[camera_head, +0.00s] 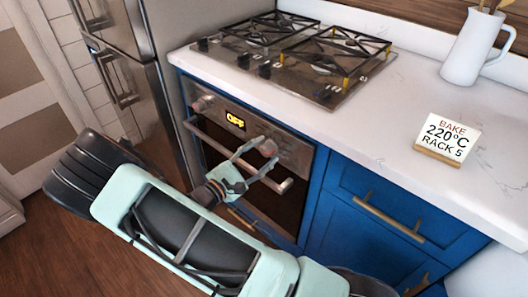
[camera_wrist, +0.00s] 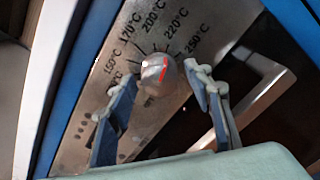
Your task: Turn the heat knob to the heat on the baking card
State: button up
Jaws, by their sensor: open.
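The heat knob (camera_head: 268,147) is a round metal knob on the oven's front panel. In the wrist view the knob (camera_wrist: 158,75) has a red line that leans up and right, roughly towards the 220°C mark; its exact setting is hard to tell. Printed marks from 150°C to 250°C arc around it. My gripper (camera_head: 269,152) is open, its fingers either side of the knob. In the wrist view both fingers of my gripper (camera_wrist: 160,80) show gaps to the knob. The baking card (camera_head: 441,138) on the counter reads BAKE 220°C RACK 5.
The oven display (camera_head: 236,121) reads OFF. Another knob (camera_head: 201,104) sits left of it. The oven door handle (camera_head: 225,150) runs just below the panel. A gas hob (camera_head: 300,55) is above, a white jug (camera_head: 470,50) at the back right, and a fridge (camera_head: 125,70) at the left.

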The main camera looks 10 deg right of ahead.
jog(key=v, duration=1.1)
jog(key=shift+a, duration=0.2)
